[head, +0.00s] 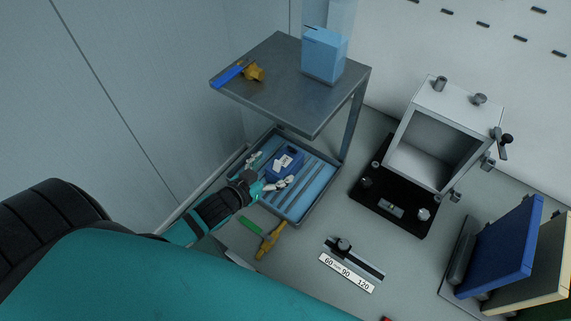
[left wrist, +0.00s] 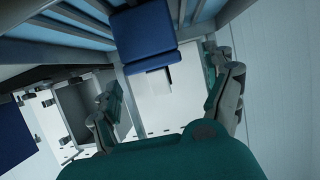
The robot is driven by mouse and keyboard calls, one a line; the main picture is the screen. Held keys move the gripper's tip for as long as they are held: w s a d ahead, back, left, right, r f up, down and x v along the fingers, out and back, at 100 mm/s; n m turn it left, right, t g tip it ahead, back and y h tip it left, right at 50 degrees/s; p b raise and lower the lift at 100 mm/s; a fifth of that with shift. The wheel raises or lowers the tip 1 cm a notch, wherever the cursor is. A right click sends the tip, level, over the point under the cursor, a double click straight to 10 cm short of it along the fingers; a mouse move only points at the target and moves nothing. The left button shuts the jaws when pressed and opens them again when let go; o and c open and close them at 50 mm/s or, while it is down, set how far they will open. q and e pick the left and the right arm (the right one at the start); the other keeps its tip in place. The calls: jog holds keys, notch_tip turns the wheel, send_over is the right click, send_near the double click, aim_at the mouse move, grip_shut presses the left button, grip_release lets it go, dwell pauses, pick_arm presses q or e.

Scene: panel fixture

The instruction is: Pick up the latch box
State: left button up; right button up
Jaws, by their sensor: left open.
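A small dark blue box (head: 295,154) with a white face sits in the blue slotted tray on the lower level of the metal stand; I take it to be the latch box. My left gripper (head: 270,171) is open at the tray, with its grey fingers near the box's near side. In the left wrist view, the dark blue box (left wrist: 147,38) is ahead of the open left gripper (left wrist: 170,75), toward the top of the picture. I cannot tell whether a finger touches it. My right gripper is out of view.
The stand's upper shelf (head: 290,95) overhangs the tray (head: 318,207) and holds a light blue box (head: 324,58) and a blue-and-yellow tool (head: 253,72). A yellow tool with a green handle (head: 268,240) lies in front. A white open housing (head: 430,148) and blue panel (head: 500,245) stand right.

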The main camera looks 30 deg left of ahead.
aim_at(284, 162)
pick_arm(q)
jog(key=shift+w+f, duration=0.15)
jog(key=shift+w, duration=0.35)
jog(key=x, duration=0.1)
jog(key=p+x, duration=0.1)
jog(key=x, duration=0.2)
jog(key=shift+w+d, duration=0.3)
jog(key=shift+w+f, duration=0.1)
jog(key=shift+w, duration=0.15)
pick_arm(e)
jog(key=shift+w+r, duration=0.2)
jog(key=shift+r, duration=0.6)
pick_arm(q)
jog(key=shift+s, duration=0.1)
jog(key=shift+c, duration=0.4)
jog(key=c, duration=1.4)
jog(key=shift+c, duration=0.5)
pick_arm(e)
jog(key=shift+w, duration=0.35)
